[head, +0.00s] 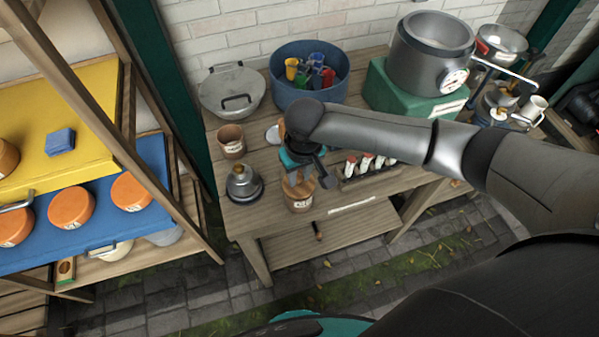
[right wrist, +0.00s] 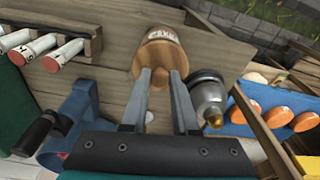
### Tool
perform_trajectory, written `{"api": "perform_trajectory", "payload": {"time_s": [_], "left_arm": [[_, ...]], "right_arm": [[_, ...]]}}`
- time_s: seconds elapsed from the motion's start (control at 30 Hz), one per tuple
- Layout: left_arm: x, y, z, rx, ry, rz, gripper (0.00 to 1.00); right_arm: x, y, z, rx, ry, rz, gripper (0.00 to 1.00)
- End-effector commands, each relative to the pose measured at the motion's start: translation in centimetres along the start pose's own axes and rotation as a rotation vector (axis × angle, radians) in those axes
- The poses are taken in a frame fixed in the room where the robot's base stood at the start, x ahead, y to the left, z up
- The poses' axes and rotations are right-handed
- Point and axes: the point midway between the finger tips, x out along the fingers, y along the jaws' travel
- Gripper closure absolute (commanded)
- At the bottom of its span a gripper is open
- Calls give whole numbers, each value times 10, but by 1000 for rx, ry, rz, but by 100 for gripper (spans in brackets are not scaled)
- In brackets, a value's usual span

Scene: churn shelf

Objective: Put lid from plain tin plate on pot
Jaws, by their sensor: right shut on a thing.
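My right gripper (head: 299,180) points down over the front of the wooden table and is shut on a brown lid (right wrist: 174,76) by its knob. The lid is at the mouth of a small brown labelled pot (head: 300,200), which also shows in the right wrist view (right wrist: 164,37). I cannot tell whether the lid rests fully on the rim. A pale plate (head: 273,134) lies behind the gripper, partly hidden by it, with nothing visible on it. Another brown labelled pot (head: 231,140) stands open at the left. My left gripper is not in view.
A grey metal vessel with a gold knob (head: 243,184) stands close left of the labelled pot. A rack of white tubes (head: 366,164) is close on the right. A blue tub (head: 309,92), a lidded pan (head: 232,92) and a big steel pot (head: 430,62) stand behind.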

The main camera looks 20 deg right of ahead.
Motion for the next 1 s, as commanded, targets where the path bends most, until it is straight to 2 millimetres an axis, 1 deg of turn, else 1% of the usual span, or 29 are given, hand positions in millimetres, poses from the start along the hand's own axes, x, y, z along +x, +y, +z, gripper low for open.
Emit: {"api": "perform_trajectory", "payload": {"time_s": [0.37,0.4,0.7,0.87,0.9,1.0], "left_arm": [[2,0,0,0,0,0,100],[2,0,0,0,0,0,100],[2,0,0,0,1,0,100],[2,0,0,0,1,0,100],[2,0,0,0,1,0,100],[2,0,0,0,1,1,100]], "right_arm": [[10,0,2,0,-1,-1,100],[10,0,2,0,-1,-1,71],[10,0,1,0,0,0,37],[10,0,1,0,0,0,37],[10,0,1,0,0,0,35],[10,0,1,0,0,0,24]]}}
